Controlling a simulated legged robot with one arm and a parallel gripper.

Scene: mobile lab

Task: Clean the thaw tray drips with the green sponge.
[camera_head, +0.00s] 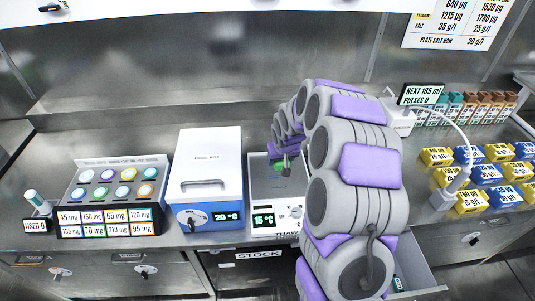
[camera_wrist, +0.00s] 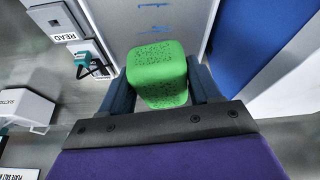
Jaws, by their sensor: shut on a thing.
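My gripper (camera_wrist: 158,88) is shut on the green sponge (camera_wrist: 157,70), a block with a speckled face, held between the two dark jaws. In the head view the gripper (camera_head: 283,158) is over the thaw tray (camera_head: 258,187), and a bit of green sponge shows below it. The tray is a pale unit with a grey top and a 15 °C display. In the wrist view blue drip marks (camera_wrist: 155,33) show on the grey tray surface beyond the sponge. I cannot tell whether the sponge touches the tray. My arm hides the tray's right side in the head view.
A white and blue cool box (camera_head: 210,170) stands close on the tray's left. A rack of coloured round caps (camera_head: 115,185) is further left. Blue and yellow boxes (camera_head: 470,178) and a white dispenser (camera_head: 400,122) stand on the right. An open drawer (camera_head: 415,270) sticks out below the bench.

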